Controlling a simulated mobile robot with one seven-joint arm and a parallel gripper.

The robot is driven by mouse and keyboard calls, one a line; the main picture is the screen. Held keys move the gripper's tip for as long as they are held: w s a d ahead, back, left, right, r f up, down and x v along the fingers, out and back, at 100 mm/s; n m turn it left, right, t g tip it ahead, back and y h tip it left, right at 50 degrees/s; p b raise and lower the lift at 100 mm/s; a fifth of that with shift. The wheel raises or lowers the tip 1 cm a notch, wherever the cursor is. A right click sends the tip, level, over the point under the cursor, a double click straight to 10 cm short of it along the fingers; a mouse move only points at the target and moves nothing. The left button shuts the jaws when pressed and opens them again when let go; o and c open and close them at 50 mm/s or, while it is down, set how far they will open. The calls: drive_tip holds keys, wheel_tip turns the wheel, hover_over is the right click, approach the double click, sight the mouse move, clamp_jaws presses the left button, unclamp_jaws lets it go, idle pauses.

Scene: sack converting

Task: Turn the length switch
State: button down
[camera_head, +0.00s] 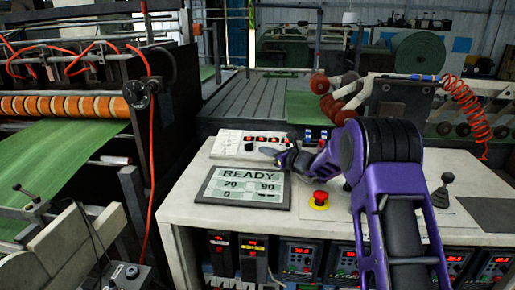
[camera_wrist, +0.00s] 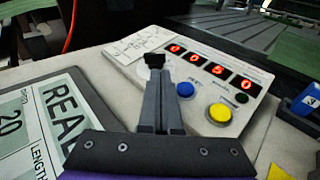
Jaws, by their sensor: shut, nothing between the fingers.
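A pale control box (camera_head: 229,147) stands on the console, with a row of red digit displays along its back; it also shows in the wrist view (camera_wrist: 133,66). A small black knob (camera_head: 248,147) is on the box's face in the head view. My gripper (camera_head: 267,152) is shut and empty, just right of this knob. In the wrist view my gripper's fingers (camera_wrist: 158,78) reach over the box, with a black piece at their far end. I cannot tell whether that is the knob or the fingertips, nor whether they touch. Any label there is hidden.
Blue (camera_wrist: 185,89) and yellow (camera_wrist: 220,112) buttons are on the box, right of the fingers. A screen reading READY (camera_head: 243,187) lies in front. A red emergency stop (camera_head: 320,197) and a black joystick (camera_head: 441,192) stand to the right on the console.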

sight(252, 145)
drive_tip(key=shift+x, duration=2.3)
drive_tip(key=shift+d, duration=0.1)
